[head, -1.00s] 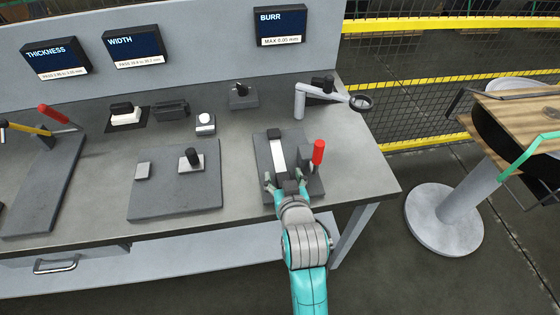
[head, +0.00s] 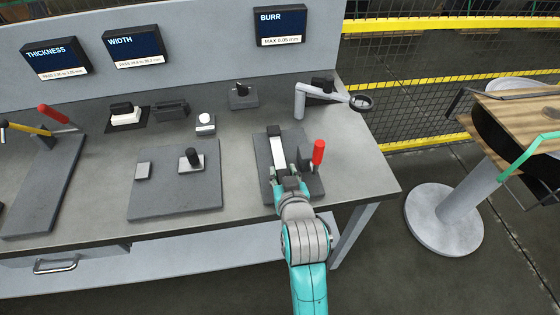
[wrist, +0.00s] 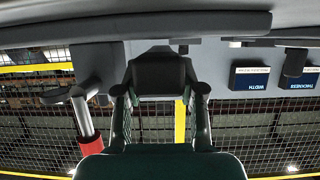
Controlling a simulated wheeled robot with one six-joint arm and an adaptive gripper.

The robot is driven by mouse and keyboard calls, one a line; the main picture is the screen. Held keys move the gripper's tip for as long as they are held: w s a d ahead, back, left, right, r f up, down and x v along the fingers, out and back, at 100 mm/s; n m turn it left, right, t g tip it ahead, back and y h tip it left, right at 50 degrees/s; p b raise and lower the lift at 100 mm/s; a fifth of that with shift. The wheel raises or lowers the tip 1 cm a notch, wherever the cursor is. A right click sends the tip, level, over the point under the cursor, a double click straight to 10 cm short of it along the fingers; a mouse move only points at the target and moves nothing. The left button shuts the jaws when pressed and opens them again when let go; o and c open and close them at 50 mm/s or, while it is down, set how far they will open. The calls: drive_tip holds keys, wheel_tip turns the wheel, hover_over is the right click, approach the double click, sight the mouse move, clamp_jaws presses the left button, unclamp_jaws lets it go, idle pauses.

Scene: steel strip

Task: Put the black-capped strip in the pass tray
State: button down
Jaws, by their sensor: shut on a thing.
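The pale steel strip (head: 278,155) lies on the dark fixture plate (head: 262,152) at the right of the bench, with a black piece (head: 274,131) at its far end. My gripper (head: 288,181) is low over the plate's near part, at the strip's near end. In the wrist view my gripper (wrist: 160,92) has its fingers on both sides of a dark block (wrist: 162,75), which looks like the strip's cap. The strip itself is hidden in that view. I cannot make out a pass tray in either view.
A red-handled lever (head: 318,153) stands close to the right of my gripper. A magnifier on a grey arm (head: 361,102) is behind it. A second plate with a black knob (head: 192,157) lies to the left. A round-based table (head: 445,215) stands right of the bench.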

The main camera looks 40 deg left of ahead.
drive_tip(key=shift+r, duration=2.45)
